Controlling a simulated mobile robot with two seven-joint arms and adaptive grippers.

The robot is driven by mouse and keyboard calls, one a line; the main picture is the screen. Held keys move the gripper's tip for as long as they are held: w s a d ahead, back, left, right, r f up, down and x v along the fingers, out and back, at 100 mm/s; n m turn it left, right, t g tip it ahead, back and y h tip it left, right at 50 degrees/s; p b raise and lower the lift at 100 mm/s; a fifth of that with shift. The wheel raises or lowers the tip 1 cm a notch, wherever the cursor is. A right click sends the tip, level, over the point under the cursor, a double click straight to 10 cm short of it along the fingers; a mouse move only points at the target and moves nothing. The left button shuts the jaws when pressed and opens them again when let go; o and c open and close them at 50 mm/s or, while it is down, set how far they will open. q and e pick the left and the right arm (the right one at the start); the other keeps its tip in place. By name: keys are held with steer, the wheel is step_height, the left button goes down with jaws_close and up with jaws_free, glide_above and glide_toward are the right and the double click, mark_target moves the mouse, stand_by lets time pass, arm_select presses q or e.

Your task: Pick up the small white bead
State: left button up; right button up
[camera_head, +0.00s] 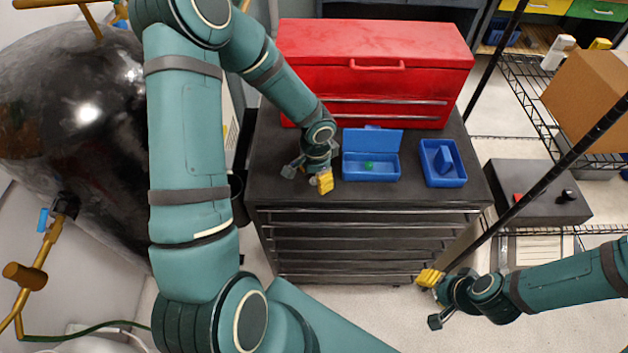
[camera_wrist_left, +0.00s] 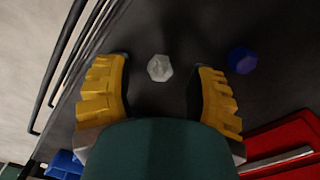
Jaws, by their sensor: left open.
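The small white bead (camera_wrist_left: 159,68) is a pale faceted piece on the dark cabinet top. In the left wrist view it lies between the tips of my left gripper's two yellow-padded fingers, with a gap on each side. My left gripper (camera_head: 308,178) is open and hangs over the left part of the cabinet top. In the head view I cannot make out the white bead. My right gripper (camera_head: 431,299) is open and empty, low at the right and in front of the cabinet.
A blue bead (camera_wrist_left: 242,60) lies beside the right finger. The blue open-lidded box (camera_head: 357,171) holds a green bead (camera_head: 368,165). Another blue container (camera_head: 430,180) stands right of it. A red toolbox (camera_head: 375,55) stands at the back of the black cabinet (camera_head: 470,180).

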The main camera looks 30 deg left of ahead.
arm_select(q)
steer(key=shift+f, duration=0.15)
steer(key=c, duration=0.9)
